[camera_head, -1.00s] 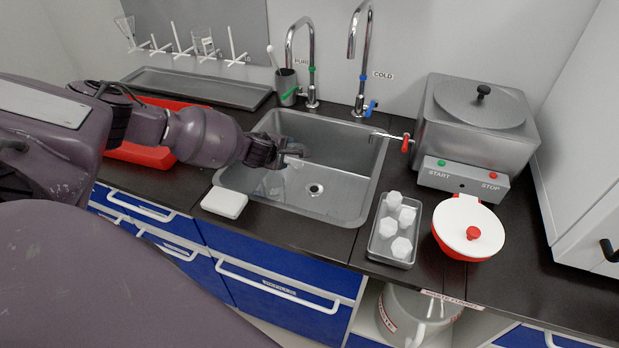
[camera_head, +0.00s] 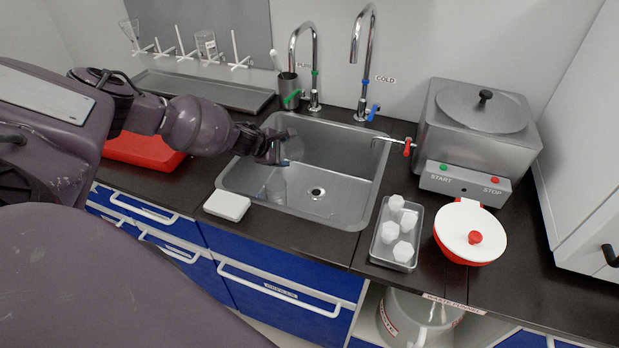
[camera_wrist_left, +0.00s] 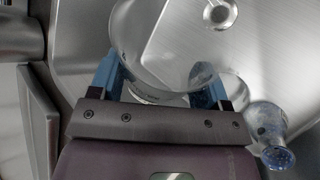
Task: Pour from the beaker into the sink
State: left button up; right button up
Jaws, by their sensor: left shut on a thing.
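My left gripper (camera_head: 281,151) is over the left part of the steel sink (camera_head: 345,215). In the left wrist view, its blue fingers (camera_wrist_left: 158,82) are shut around a clear glass beaker (camera_wrist_left: 165,38). The beaker is above the sink basin, whose drain (camera_wrist_left: 220,13) shows beyond it. In the head view the beaker (camera_head: 294,149) is faint and partly hidden by the gripper; I cannot tell its exact tilt or contents. A clear glass vessel with a bluish end (camera_wrist_left: 270,135) shows beside the gripper in the wrist view. My right gripper is not in view.
Two taps (camera_head: 314,75) (camera_head: 368,60) stand behind the sink. A white block (camera_head: 227,205) lies at its front left edge. A tray of white pieces (camera_head: 397,235), a red pot with a white lid (camera_head: 470,232) and a steel distiller (camera_head: 478,125) stand to the right.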

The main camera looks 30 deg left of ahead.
aim_at(290, 141)
pick_arm(q)
jog(key=shift+a+r+n+h, duration=0.15)
jog(key=shift+r+n+h, duration=0.15)
jog(key=shift+r, duration=0.3)
jog(key=shift+a+r+n+h, duration=0.1)
jog(key=shift+r+n+h, duration=0.1)
jog(key=shift+r+h, duration=0.3)
jog(key=shift+a+r+n+h+b, duration=0.4)
jog(key=shift+a+r+h, duration=0.15)
jog(key=shift+r, duration=0.35)
jog(key=shift+w+a+r+h, duration=0.1)
jog(key=shift+a+r+h, duration=0.15)
jog(key=shift+a+r+n+h+b, duration=0.4)
jog(key=shift+r+b, duration=0.1)
jog(key=shift+r, duration=0.25)
jog(key=shift+w+a+r+n+h+b, duration=0.15)
jog(key=shift+a+n+h+b, duration=0.45)
jog(key=shift+h+b, duration=0.45)
jog(key=shift+w+a+r+n+h+b, duration=0.1)
jog(key=shift+a+r+n+h+b, duration=0.35)
jog(key=shift+b, duration=0.25)
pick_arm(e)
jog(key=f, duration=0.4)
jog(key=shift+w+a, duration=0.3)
pick_arm(q)
jog(key=shift+d+r, duration=0.1)
jog(key=shift+r, duration=0.05)
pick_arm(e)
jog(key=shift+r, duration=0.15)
